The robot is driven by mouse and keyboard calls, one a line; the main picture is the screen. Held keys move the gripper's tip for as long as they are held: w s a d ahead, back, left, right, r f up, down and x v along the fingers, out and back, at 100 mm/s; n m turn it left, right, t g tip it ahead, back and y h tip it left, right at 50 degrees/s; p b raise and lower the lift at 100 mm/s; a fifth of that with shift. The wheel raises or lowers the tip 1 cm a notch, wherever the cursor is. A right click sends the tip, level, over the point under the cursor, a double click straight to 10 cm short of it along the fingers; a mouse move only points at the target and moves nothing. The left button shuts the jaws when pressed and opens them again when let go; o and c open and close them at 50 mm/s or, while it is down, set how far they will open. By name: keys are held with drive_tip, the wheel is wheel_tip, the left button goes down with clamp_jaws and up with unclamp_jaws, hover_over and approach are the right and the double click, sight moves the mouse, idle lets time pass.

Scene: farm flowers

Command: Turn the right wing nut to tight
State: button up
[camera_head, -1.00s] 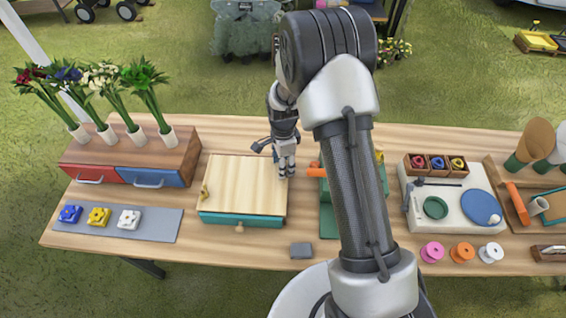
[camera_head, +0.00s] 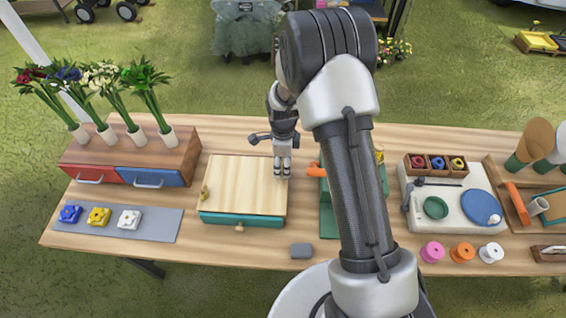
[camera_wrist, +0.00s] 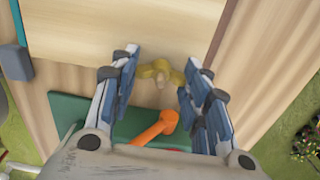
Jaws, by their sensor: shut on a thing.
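The flower press has a pale wooden top board (camera_head: 245,180) over a teal-edged base. The right wing nut, brass-yellow, shows in the wrist view (camera_wrist: 157,72) at the board's edge, with its wings spread roughly left to right. My gripper (camera_head: 282,172) points down at the right side of the board. In the head view my fingers hide this nut. The left wing nut (camera_head: 204,192) stands free at the board's left edge.
A green tray (camera_head: 328,218) with an orange-handled tool (camera_head: 315,169) lies close to the right of the press. A drawer box with vases (camera_head: 180,155) stands left. A small grey block (camera_head: 301,250) lies in front. Bare table lies behind the press.

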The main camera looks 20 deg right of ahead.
drive_tip(key=o, duration=1.1)
drive_tip(key=shift+r, duration=0.1)
drive_tip(key=shift+w, duration=0.15)
